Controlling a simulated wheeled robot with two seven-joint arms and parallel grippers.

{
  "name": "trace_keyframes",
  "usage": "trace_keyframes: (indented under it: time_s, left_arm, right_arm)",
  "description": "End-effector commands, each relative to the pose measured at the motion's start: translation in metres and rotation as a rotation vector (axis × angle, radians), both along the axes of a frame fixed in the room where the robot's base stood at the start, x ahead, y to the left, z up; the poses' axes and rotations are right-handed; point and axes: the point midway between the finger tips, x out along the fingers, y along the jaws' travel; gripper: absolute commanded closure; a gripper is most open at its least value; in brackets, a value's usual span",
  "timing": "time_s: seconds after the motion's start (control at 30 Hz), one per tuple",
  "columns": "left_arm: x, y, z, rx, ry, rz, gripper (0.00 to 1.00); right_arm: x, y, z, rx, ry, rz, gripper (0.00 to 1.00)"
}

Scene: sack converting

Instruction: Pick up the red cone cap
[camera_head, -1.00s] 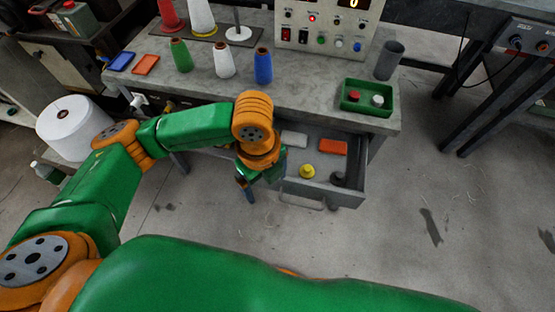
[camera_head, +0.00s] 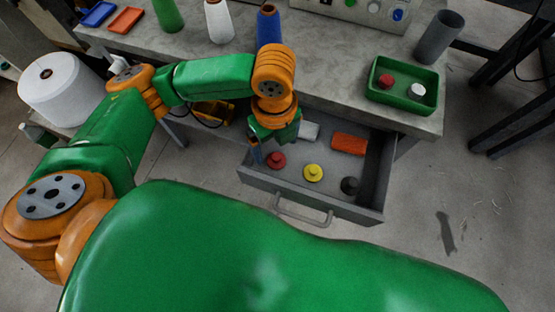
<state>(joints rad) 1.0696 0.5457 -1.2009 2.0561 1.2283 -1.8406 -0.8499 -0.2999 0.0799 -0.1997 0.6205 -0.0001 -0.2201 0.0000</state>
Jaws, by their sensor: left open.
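A red cone cap (camera_head: 276,161) with a small knob lies in the open grey drawer (camera_head: 318,202), near its left end. Another red cap (camera_head: 385,82) sits in the green tray (camera_head: 409,99) on the bench top. My left gripper (camera_head: 257,158) points down at the drawer's left end, just left of the red cap in the drawer. It is open, and its fingers are small and partly hidden by the wrist. I cannot tell whether a finger touches the cap. My right gripper is out of view.
A white cap (camera_head: 417,90) shares the green tray. Thread cones, including a blue one (camera_head: 268,25), stand along the bench.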

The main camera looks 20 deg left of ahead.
Motion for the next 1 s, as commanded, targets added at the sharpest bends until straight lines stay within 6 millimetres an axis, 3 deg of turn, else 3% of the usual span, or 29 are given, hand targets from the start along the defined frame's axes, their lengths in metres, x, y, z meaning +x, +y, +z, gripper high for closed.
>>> trace_keyframes:
  time_s: [0.03,0.17,0.47,0.73,1.0]
  left_arm:
    - [0.000,0.000,-0.010,0.000,0.000,0.000,0.08]
    - [0.000,0.000,-0.021,0.002,0.004,0.001,0.08]
    - [0.008,0.001,-0.073,0.002,0.002,0.001,0.08]
    - [0.009,0.001,-0.078,0.001,-0.001,0.000,0.08]
    - [0.009,0.001,-0.078,0.001,-0.001,0.000,0.81]
  right_arm:
    - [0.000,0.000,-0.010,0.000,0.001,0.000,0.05]
    - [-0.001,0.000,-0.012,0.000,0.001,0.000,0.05]
    - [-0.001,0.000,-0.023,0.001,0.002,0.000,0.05]
    - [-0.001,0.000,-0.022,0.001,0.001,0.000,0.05]
    - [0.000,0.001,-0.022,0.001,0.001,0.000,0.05]
